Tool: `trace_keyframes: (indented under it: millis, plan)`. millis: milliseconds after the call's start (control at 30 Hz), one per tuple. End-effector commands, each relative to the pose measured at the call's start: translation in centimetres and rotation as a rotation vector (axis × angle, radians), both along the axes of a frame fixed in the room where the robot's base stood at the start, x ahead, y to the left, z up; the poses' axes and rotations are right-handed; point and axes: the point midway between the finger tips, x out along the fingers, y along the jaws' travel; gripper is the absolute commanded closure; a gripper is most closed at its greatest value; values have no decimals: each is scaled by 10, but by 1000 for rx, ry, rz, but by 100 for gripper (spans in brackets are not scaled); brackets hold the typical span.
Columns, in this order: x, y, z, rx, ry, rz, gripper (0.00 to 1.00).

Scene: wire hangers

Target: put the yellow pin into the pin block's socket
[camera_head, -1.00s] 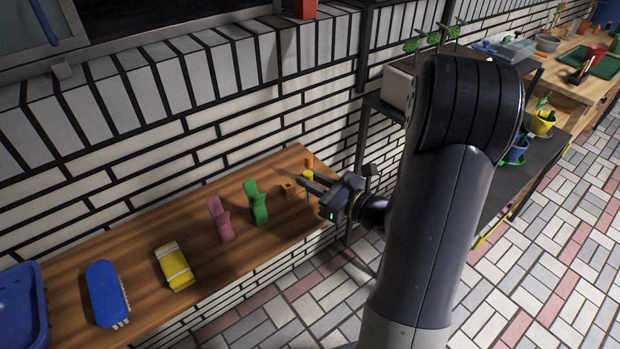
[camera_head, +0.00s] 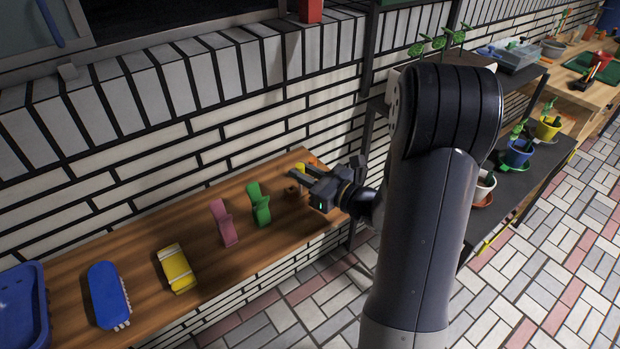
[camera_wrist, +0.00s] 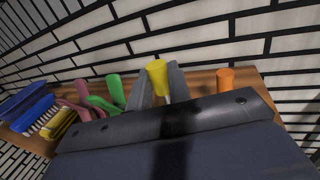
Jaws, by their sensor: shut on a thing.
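My gripper (camera_head: 300,173) is shut on the yellow pin (camera_head: 301,167) above the far right end of the wooden bench. In the wrist view the yellow pin (camera_wrist: 157,74) stands roughly upright between the two fingers (camera_wrist: 159,86), its wider top showing. The pin block (camera_head: 291,191) is a small brown block on the bench, just below and beside the fingers in the head view. Its socket is too small and shaded to make out. I cannot tell how far the pin's lower end is from the block. The block is not visible in the wrist view.
An orange pin (camera_wrist: 225,79) stands right of the fingers in the wrist view. A brick wall backs the bench.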

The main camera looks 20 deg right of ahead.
Motion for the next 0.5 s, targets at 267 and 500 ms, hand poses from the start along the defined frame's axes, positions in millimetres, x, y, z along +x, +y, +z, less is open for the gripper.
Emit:
trace_keyframes:
  millis: [267,500]
  plan:
    - [22,8,-1,1,-1,2,100]
    - [39,13,-1,0,-1,2,100]
